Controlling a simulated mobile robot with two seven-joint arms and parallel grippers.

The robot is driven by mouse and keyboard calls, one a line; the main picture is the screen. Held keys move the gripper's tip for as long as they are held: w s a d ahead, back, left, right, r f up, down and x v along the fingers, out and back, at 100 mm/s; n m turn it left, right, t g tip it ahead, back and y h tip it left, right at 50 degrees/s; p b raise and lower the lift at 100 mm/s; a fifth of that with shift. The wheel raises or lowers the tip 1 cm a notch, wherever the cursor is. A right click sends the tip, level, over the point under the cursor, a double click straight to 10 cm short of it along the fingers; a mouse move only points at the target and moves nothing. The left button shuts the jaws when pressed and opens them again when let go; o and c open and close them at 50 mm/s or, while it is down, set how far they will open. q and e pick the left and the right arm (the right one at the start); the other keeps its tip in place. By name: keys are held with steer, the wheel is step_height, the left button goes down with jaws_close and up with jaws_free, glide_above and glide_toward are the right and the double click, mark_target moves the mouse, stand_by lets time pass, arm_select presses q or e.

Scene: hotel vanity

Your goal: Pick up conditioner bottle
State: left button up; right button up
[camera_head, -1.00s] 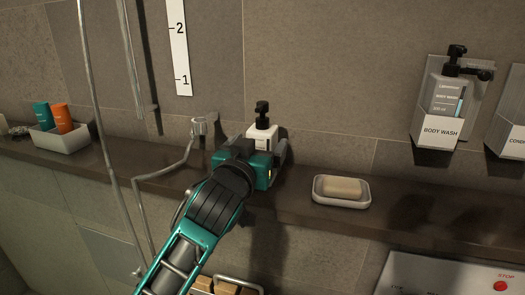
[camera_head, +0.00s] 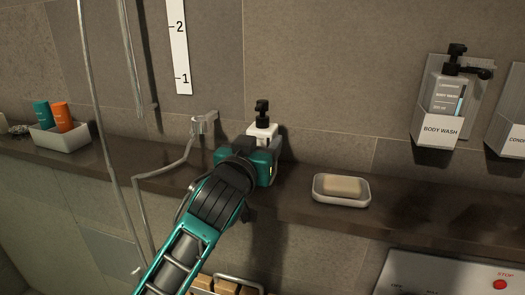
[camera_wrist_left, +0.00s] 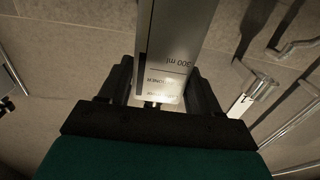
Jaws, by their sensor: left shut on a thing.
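The conditioner bottle (camera_head: 263,130) is a pale bottle with a black pump top, upright at the shelf's back near the wall. My left gripper (camera_head: 264,148) is in front of it, and hides its lower part in the head view. In the left wrist view, the grey bottle (camera_wrist_left: 178,45) stands between the two black fingers of the left gripper (camera_wrist_left: 160,92). Its upside-down label reads "300 ml". The fingers are shut on its sides. I cannot tell whether its base touches the shelf. My right gripper is not in view.
A soap dish (camera_head: 341,199) with a soap bar sits right of the gripper on the dark shelf (camera_head: 430,215). A body wash dispenser (camera_head: 443,105) hangs on the wall. A white tray (camera_head: 62,139) with orange and teal bottles stands left. A shower hose (camera_head: 105,160) hangs nearby.

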arm_select(q)
step_height(320, 180, up, 20)
stand_by(0.6)
